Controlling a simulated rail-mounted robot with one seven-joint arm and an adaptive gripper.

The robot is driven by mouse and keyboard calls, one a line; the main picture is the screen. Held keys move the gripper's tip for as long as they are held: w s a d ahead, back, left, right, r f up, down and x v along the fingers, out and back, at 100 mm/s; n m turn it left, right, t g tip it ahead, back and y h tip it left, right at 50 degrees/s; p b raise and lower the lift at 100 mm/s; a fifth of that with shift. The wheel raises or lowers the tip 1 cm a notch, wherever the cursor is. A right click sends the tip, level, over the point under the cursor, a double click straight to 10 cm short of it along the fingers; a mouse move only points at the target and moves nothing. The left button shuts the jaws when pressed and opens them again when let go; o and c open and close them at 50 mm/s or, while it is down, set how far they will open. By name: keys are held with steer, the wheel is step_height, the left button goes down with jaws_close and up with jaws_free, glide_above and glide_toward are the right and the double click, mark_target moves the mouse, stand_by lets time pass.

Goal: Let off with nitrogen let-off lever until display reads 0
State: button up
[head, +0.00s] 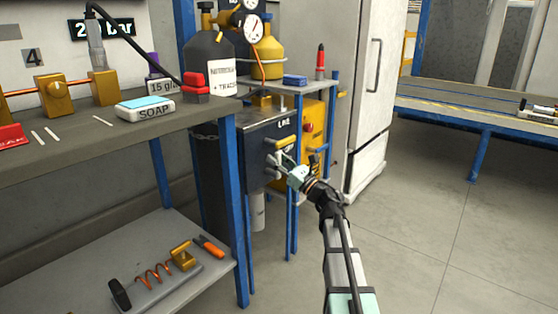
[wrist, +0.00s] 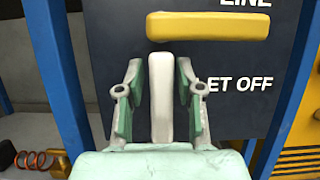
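The pale let-off lever (wrist: 161,98) stands upright in the wrist view, beside the partly hidden label "LET OFF" on a dark panel (wrist: 238,60). My gripper (wrist: 160,88) is open around it, one finger on each side, with narrow gaps visible between fingers and lever. In the head view my gripper (head: 284,170) is at the front of the panel, and the let-off lever is hard to make out there. The display (head: 103,28) at the upper left shows a number starting with 2 and "bar"; a fitting and black hose cover part of it.
A yellow line lever (wrist: 207,26) lies horizontally just above the let-off lever. Blue posts (head: 240,210) stand left of the panel. A yellow cabinet (head: 314,118) stands right of the panel. The floor at right is clear.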

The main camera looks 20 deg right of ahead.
stand_by(0.3)
steer(key=v, duration=1.2)
steer(key=shift+r, duration=0.1)
